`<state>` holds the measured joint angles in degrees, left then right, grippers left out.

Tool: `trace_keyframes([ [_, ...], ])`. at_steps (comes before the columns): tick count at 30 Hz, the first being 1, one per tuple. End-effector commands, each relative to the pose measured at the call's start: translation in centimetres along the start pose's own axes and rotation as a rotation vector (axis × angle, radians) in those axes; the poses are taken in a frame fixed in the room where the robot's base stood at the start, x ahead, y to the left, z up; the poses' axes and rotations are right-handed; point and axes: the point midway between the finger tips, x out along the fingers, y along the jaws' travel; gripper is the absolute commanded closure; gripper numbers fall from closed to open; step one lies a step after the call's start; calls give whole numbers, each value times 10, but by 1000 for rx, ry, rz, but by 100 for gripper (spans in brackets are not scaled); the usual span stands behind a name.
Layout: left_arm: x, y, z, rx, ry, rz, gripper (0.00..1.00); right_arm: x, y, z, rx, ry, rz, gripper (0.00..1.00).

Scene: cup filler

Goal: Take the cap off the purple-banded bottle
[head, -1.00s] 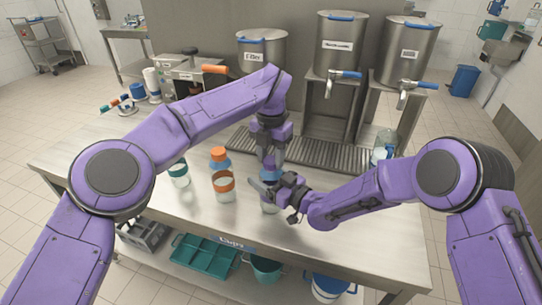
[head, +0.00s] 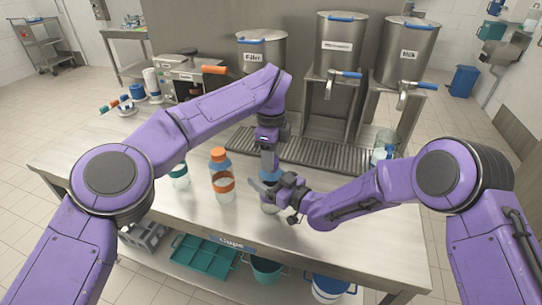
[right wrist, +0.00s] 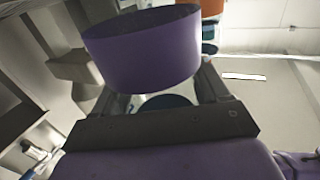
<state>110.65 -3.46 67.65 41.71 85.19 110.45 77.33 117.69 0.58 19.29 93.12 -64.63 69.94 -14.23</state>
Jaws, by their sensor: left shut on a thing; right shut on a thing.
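The purple-banded bottle (head: 268,209) stands near the front of the steel table, mostly hidden behind my right gripper in the head view. In the right wrist view its purple band (right wrist: 145,52) sits between the fingers. My right gripper (head: 264,188) comes in from the right and is shut on the bottle. My left gripper (head: 269,163) points down directly above the bottle and is shut at its top. A blue cap (head: 270,174) shows only in part between the two grippers. I cannot tell whether it is loose from the bottle.
An orange-banded bottle (head: 222,180) stands close on the left, with a teal-banded bottle (head: 179,175) beyond it. Another bottle (head: 384,148) stands at the right. Dispensers (head: 341,60) and a drip tray (head: 320,152) line the back. The table's front right is clear.

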Motion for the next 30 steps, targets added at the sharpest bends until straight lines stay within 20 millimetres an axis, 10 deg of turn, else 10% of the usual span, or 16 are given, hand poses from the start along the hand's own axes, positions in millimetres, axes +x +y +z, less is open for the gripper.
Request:
trace_keyframes([
  [30, -22, 0, 0, 2, 0, 0, 94, 0, 0, 0, 0, -1, 0, 100],
])
